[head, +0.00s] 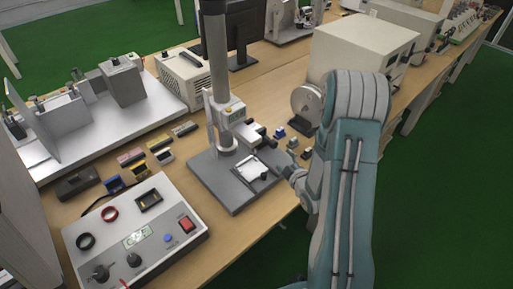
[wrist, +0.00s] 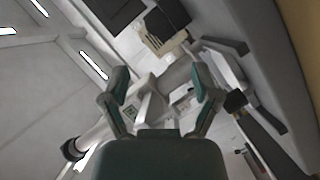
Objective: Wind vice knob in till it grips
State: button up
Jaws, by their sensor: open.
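A small metal vice (head: 252,172) sits on the grey base plate (head: 215,190) of a test stand, with a pale block-like part on top. The stand's column (head: 217,70) rises behind it. My gripper (head: 287,170) is just right of the vice in the head view, small and partly hidden by my arm. In the wrist view my gripper (wrist: 161,82) has its two teal-padded fingers spread apart, with nothing clearly between the pads. Parts of the stand show beyond the fingers. I cannot make out the vice knob in either view, nor whether my gripper touches the vice.
A control box (head: 135,235) with a red switch stands front left. Several small blocks and clamps lie left of the stand. A round metal disc (head: 306,103) and a large beige box (head: 362,55) stand behind. Green floor lies beyond the bench's right edge.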

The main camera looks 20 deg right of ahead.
aim_at(276, 146)
jog(key=w, duration=0.1)
jog(key=w+d+f, duration=0.1)
jog(key=w, duration=0.2)
jog(key=shift+d+f, duration=0.15)
jog(key=shift+d, duration=0.15)
jog(key=w, duration=0.2)
jog(key=w+a, duration=0.1)
jog(key=w, duration=0.1)
jog(key=w+f, duration=0.1)
jog(key=w, duration=0.1)
jog(key=shift+a, duration=0.35)
jog(key=shift+w+d+f, duration=0.1)
jog(key=shift+w+d, duration=0.05)
jog(key=shift+d, duration=0.55)
jog(key=c, duration=0.6)
jog(key=shift+a, duration=0.15)
jog(key=c, duration=0.5)
jog(key=shift+a, duration=0.15)
